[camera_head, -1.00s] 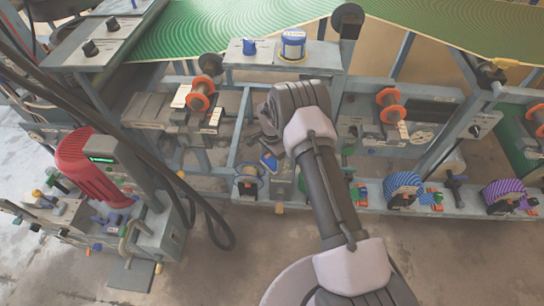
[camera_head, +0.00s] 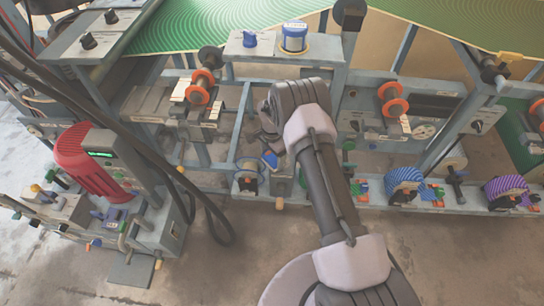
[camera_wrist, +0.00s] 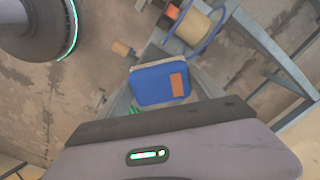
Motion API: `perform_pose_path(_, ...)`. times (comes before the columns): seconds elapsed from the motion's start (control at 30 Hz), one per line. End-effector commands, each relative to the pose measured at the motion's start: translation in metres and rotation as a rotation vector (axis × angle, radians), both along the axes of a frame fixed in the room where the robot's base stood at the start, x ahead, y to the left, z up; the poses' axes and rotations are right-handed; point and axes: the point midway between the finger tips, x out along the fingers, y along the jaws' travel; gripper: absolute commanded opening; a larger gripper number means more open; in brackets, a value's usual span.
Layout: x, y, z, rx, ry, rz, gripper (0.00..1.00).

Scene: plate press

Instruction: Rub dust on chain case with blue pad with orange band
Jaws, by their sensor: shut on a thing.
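My gripper (camera_head: 268,143) is shut on the blue pad (camera_head: 270,160), low in front of the machine frame. In the wrist view the pad (camera_wrist: 150,88) is a rounded blue block with an orange patch (camera_wrist: 177,85) on its right side and a pale edge at the back. The gripper's body covers the bottom of that view and hides the fingertips. I cannot tell which of the machine's housings is the chain case, and I cannot make out any dust. No contact between the pad and a surface is clear.
A red motor (camera_head: 82,165) and a fittings bench stand at left, with thick black hoses beside them. Above are a blue knob (camera_head: 250,40) and a blue-lidded jar (camera_head: 293,37) on a shelf. Striped blue (camera_head: 404,182) and purple rolls sit at right.

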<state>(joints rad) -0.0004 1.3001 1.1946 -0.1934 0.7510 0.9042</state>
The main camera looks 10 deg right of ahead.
Motion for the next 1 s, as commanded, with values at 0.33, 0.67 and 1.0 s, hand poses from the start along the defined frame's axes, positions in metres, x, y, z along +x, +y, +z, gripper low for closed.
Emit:
perform_pose_path(0.33, 0.000, 0.000, -0.008, 0.000, 0.000, 0.000, 0.44)
perform_pose_path(0.67, 0.000, 0.000, -0.014, 0.000, 0.000, 0.000, 0.44)
perform_pose_path(1.0, -0.007, -0.020, -0.012, 0.000, 0.001, -0.003, 0.44)
